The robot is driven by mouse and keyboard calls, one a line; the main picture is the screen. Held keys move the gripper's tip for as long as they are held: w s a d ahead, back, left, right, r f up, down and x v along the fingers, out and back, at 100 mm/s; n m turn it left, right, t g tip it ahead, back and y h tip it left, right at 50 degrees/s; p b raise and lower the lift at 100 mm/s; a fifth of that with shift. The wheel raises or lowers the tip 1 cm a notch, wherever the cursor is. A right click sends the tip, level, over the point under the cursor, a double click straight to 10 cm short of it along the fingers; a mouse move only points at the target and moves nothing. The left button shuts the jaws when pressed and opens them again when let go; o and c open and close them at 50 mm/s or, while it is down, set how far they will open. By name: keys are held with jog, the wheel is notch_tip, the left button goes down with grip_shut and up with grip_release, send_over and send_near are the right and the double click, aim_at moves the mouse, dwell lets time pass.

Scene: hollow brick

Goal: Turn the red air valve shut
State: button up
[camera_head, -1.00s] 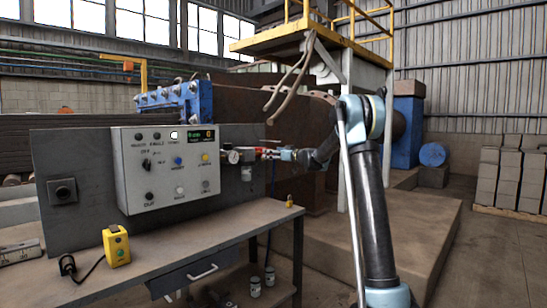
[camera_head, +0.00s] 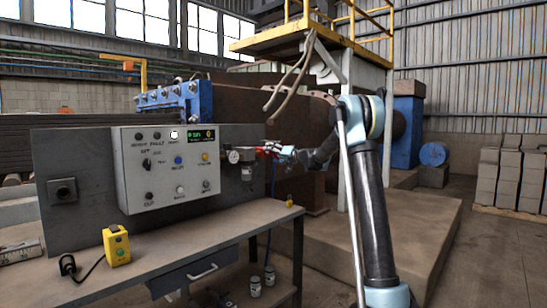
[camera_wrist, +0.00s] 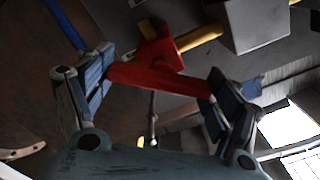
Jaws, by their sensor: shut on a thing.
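The red air valve (camera_head: 268,148) sits at the right end of the panel, just right of the gauge and regulator. Its red handle (camera_wrist: 160,80) lies crosswise in the wrist view, with a red hub above it on a brass-coloured pipe (camera_wrist: 198,38). My gripper (camera_wrist: 162,72) has one finger at each end of the handle and is shut on it. In the head view, my gripper (camera_head: 283,150) is at the valve and covers part of it.
A grey control box (camera_head: 165,168) and a round gauge (camera_head: 234,156) are left of the valve. A blue hose (camera_head: 272,182) hangs below it. The bench (camera_head: 190,243) carries a yellow button box (camera_head: 117,246) and a small yellow padlock (camera_head: 289,201).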

jog(key=m, duration=0.5)
jog(key=shift+w+d+m, duration=0.2)
jog(key=shift+m, duration=0.1)
jog(key=shift+f+m, duration=0.15)
jog(key=shift+m, duration=2.05)
jog(key=o, duration=1)
jog(key=shift+f, duration=0.15)
jog(key=shift+s, duration=0.1)
jog(key=v, duration=1.1)
jog(key=shift+s+d, duration=0.25)
jog(key=shift+d, duration=0.1)
